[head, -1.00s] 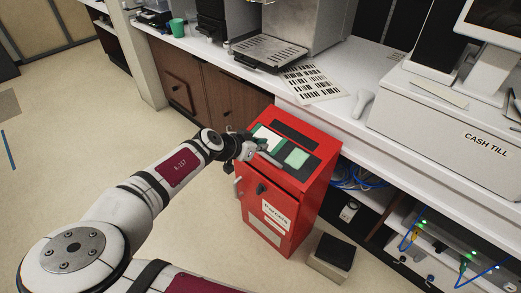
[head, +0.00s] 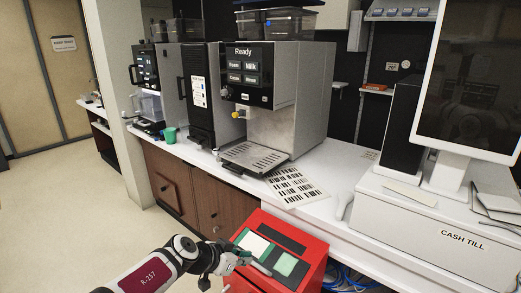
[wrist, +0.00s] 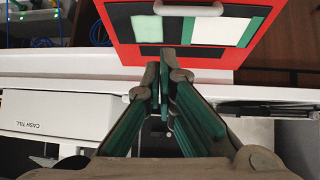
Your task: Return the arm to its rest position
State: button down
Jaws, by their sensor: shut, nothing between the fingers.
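My arm (head: 150,277) reaches in from the bottom of the head view. My gripper (head: 262,268) is over the top of the red box (head: 312,248), close to its light panels. In the wrist view my gripper (wrist: 165,62) has its green-sided fingers together with nothing between them. The red box (wrist: 120,30) fills the top of that view, with a pale green panel (wrist: 146,28) and a white panel (wrist: 218,32). I cannot tell whether the fingertips touch the box.
A white counter (head: 330,205) runs behind the box, with a coffee machine (head: 285,95), a barcode sheet (head: 295,187) and a cash till (head: 430,225). A green cup (head: 170,135) stands further left. The floor (head: 75,200) at left is clear.

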jog(key=s+d+r+g+y+p, duration=0.1)
jog(key=s+d+r+g+y, duration=0.1)
jog(key=s+d+r+g, duration=0.3)
jog(key=s+d+r+g+y, duration=0.2)
jog(key=s+d, duration=0.1)
jog(key=d, duration=0.3)
jog(key=s+d+r+n+y+p, duration=0.1)
jog(key=s+d+r+n+y, duration=0.15)
jog(key=s+r, duration=0.45)
jog(key=s+d+r+n+y+p, duration=0.1)
jog(key=s+d+r+n+y, duration=0.2)
jog(key=r, duration=0.7)
jog(key=s+d+r+n+t+h, duration=0.1)
jog(key=s+d+r+t, duration=0.1)
jog(key=s+d+r, duration=0.2)
jog(key=s+d+r+n+t+h+p, duration=0.1)
jog(key=s+d+r, duration=0.3)
jog(key=s, duration=0.6)
jog(key=shift+d+r+n+t, duration=0.2)
jog(key=shift+r+n+t, duration=0.15)
jog(key=shift+r+t, duration=0.2)
jog(key=shift+h, duration=0.25)
